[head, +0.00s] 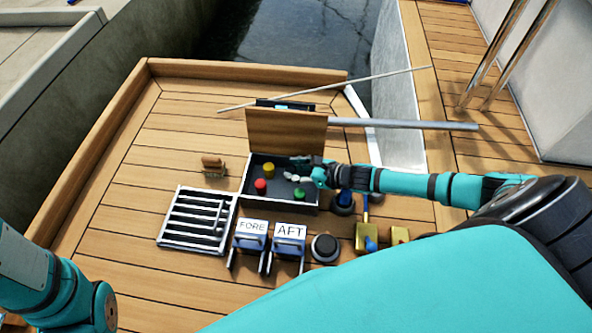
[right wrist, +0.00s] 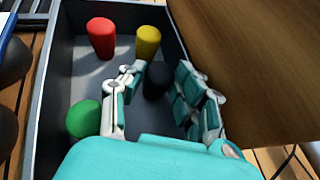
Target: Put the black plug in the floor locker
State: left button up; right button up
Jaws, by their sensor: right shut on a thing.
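The floor locker (head: 247,187) is an open dark box in the deck with its wooden lid (head: 287,131) raised. A red plug (head: 260,186), a yellow plug (head: 268,170) and a green plug (head: 299,195) stand inside it. My right gripper (head: 303,173) is over the right part of the locker. In the right wrist view it is shut on the black plug (right wrist: 157,80), inside the locker's outline. Whether the plug touches the locker floor cannot be told. In the head view I cannot make the black plug out. My left arm shows at lower left, its gripper out of view.
A white grating (head: 163,228) lies left of the locker, with a brush (head: 213,165) behind it. FORE (head: 252,229) and AFT (head: 289,232) labelled items and a round black-topped piece (head: 324,247) stand in front. A grey pole (head: 410,124) extends right from the lid. Left deck is clear.

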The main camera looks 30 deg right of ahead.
jog(key=shift+f, duration=0.2)
jog(key=o, duration=0.8)
jog(key=shift+r, duration=0.1)
